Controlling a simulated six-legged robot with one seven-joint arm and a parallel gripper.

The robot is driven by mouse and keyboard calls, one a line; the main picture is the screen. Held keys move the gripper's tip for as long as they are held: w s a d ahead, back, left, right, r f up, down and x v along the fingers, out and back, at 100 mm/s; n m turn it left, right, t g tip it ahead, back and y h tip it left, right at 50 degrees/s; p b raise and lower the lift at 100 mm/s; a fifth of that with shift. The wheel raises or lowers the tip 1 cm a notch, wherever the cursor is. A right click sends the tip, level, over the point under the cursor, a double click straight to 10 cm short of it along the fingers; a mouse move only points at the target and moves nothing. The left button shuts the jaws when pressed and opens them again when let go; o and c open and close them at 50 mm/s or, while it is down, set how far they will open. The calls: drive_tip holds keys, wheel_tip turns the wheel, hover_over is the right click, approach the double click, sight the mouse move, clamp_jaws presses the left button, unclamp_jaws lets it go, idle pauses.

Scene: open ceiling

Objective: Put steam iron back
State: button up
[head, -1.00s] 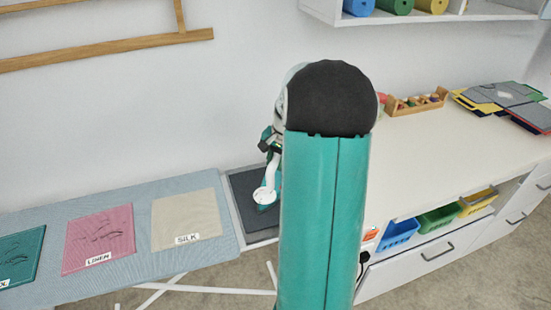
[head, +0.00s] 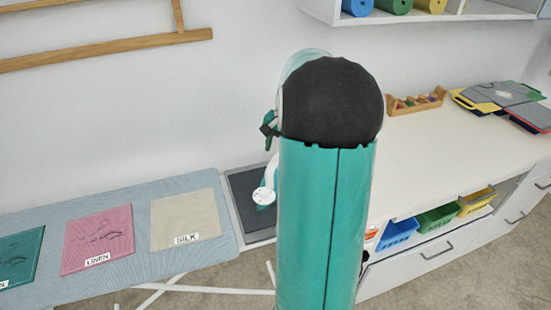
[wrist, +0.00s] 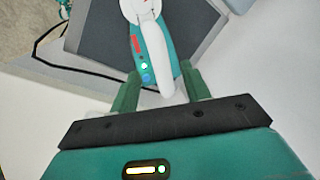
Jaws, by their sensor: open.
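The steam iron (head: 264,194), white and teal, rests on a dark grey pad (head: 243,205) at the end of the ironing board. My arm hides part of it in the head view. In the wrist view the iron (wrist: 150,45) shows its white handle and small lights, over the dark pad (wrist: 104,32). My gripper (wrist: 160,70) is open, with its green fingers on either side of the handle's near end in the picture; I see no finger clearly touching it. In the head view my gripper (head: 268,128) shows partly, above the iron.
The ironing board (head: 130,235) carries teal, linen (head: 97,240) and silk (head: 186,220) cloth squares. A white counter (head: 440,150) to the right holds a wooden rack (head: 417,102) and stacked folders (head: 505,98). A black cord (wrist: 48,50) runs beside the pad.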

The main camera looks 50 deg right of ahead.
drive_tip(key=v, duration=0.6)
drive_tip(key=w+a+r+n, duration=0.1)
drive_tip(key=a+r+n, duration=0.35)
drive_tip(key=a, duration=0.85)
drive_tip(key=s+a+n+t, duration=0.1)
drive_tip(key=s+a+n, duration=0.4)
drive_tip(key=a, duration=0.7)
drive_tip(key=s+a+n+t, duration=0.2)
drive_tip(key=s+a+n, duration=0.3)
drive_tip(key=a, duration=0.7)
drive_tip(key=shift+s+a+f+h, duration=0.2)
drive_tip(key=shift+s+a+h, duration=0.1)
drive_tip(key=shift+s, duration=0.55)
drive_tip(key=shift+c, duration=1.2)
